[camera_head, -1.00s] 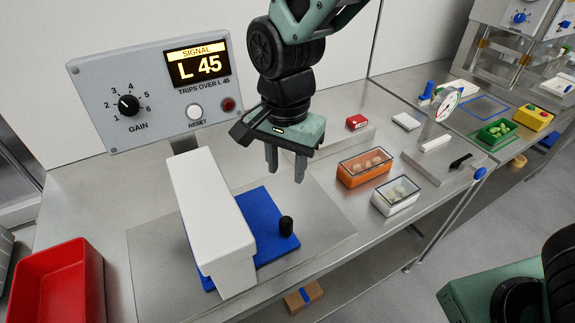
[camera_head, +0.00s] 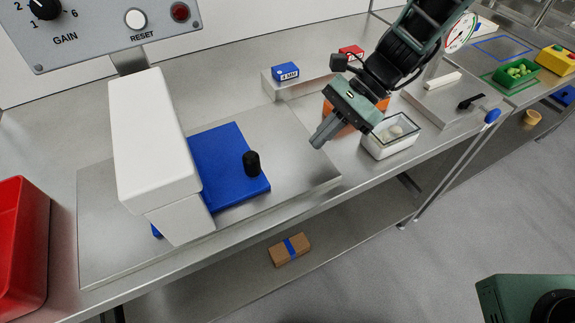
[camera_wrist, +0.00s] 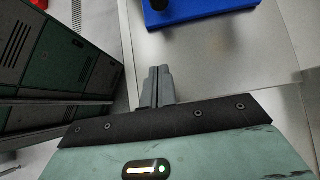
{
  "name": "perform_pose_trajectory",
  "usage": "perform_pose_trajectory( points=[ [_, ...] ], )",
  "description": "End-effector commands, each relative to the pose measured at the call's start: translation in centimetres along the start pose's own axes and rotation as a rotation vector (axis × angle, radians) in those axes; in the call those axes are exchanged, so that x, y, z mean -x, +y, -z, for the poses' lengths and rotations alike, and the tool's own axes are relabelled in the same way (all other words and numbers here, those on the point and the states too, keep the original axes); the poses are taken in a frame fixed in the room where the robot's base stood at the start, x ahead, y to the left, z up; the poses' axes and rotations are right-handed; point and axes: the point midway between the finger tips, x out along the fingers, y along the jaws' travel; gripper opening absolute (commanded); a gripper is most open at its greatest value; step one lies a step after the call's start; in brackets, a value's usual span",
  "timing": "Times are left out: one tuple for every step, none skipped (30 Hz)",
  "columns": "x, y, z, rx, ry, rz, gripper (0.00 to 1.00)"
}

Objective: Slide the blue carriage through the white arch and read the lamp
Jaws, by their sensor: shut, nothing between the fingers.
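The blue carriage (camera_head: 228,160) is a flat plate with a black knob (camera_head: 252,163) near its front right. It lies on a steel plate (camera_head: 300,180) and passes under the white arch (camera_head: 150,135). Most of what shows is right of the arch; a small blue bit shows at the arch's lower left. The red lamp (camera_head: 180,12) on the grey panel looks dark; the panel's display is out of frame. My gripper (camera_head: 320,143) is shut and empty, right of the carriage and apart from it. The wrist view shows its closed fingers (camera_wrist: 158,75) and the carriage's edge (camera_wrist: 190,8).
A blue block (camera_head: 285,72) and a red block (camera_head: 350,52) sit at the back. A red tray (camera_head: 20,240) is at left. The plate right of the carriage is clear.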

Motion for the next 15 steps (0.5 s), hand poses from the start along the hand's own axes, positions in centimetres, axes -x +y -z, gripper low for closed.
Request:
perform_pose_trajectory(
  points=[
    [-1.1,0.1,-0.1,-0.003,0.001,-0.006,0.00],
    [-1.8,0.1,-0.1,-0.002,0.001,-0.006,0.00],
    [-2.6,0.2,-0.1,-0.003,0.001,-0.007,0.00],
    [-3.2,0.1,-0.1,-0.003,0.001,-0.007,0.00],
    [-3.9,0.1,-0.1,-0.001,0.002,-0.007,0.00],
    [-4.7,0.2,0.0,-0.003,0.003,-0.007,0.00],
    [-5.3,0.2,-0.1,-0.003,0.002,-0.006,0.00],
    [-5.9,0.2,-0.1,-0.001,0.002,-0.007,0.00],
    [-6.7,0.1,0.0,-0.003,0.002,-0.006,0.00],
    [-7.2,0.2,0.0,-0.002,0.003,-0.006,0.00],
    [-7.5,0.1,-0.5,0.001,0.003,-0.005,0.00],
    [-7.9,0.1,-1.1,0.002,0.003,-0.005,0.00],
    [-8.2,0.1,-1.4,0.002,0.003,-0.004,0.00],
    [-8.5,0.1,-1.6,0.002,0.004,-0.004,0.00],
    [-8.8,0.1,-2.0,0.002,0.003,-0.003,0.00]
  ],
)
